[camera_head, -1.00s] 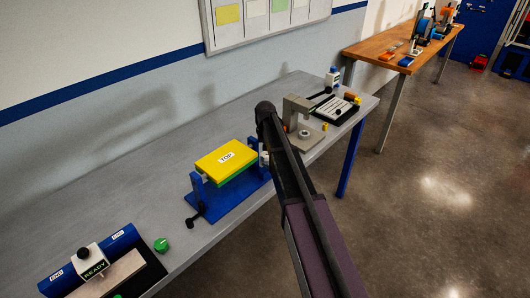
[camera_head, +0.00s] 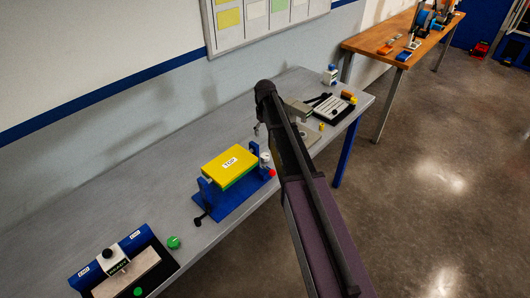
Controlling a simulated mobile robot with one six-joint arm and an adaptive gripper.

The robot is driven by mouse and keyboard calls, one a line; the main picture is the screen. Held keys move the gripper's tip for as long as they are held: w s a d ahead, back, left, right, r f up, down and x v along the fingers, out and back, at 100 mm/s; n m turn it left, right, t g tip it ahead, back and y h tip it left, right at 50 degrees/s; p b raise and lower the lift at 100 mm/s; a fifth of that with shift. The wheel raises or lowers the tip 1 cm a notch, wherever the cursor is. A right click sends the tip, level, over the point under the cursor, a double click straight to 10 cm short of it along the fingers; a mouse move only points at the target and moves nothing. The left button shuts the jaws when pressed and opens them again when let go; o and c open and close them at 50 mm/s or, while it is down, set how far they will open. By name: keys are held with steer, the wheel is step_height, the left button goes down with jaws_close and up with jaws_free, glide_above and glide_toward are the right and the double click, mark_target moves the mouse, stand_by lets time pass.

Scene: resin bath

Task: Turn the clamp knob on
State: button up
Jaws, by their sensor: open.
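A blue clamp fixture (camera_head: 237,204) stands on the grey bench, holding a yellow and green block (camera_head: 231,164) marked TOP. A small pale round part with a red piece (camera_head: 271,173) shows at its right end, beside my arm; I cannot tell surely whether it is the clamp knob. A black handle (camera_head: 200,220) sticks out at its left front. My dark arm rises from the lower right and bends above the bench just right of the fixture. My gripper is not clearly visible; the arm hides that area. A small grey part shows left of the arm, too small to identify.
The grey bench (camera_head: 150,190) has free room behind the fixture. A blue cradle (camera_head: 88,277) and a green knob (camera_head: 173,242) are at the front left. A grey stand (camera_head: 299,108) is partly behind my arm. A black tray (camera_head: 334,108) lies beyond it.

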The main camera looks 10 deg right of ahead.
mark_target(265, 156)
steer(key=shift+f, duration=0.15)
step_height(265, 156, down, 14)
steer(key=b, duration=1.4)
steer(key=shift+r, duration=0.2)
stand_by(0.5)
steer(key=c, duration=1.1)
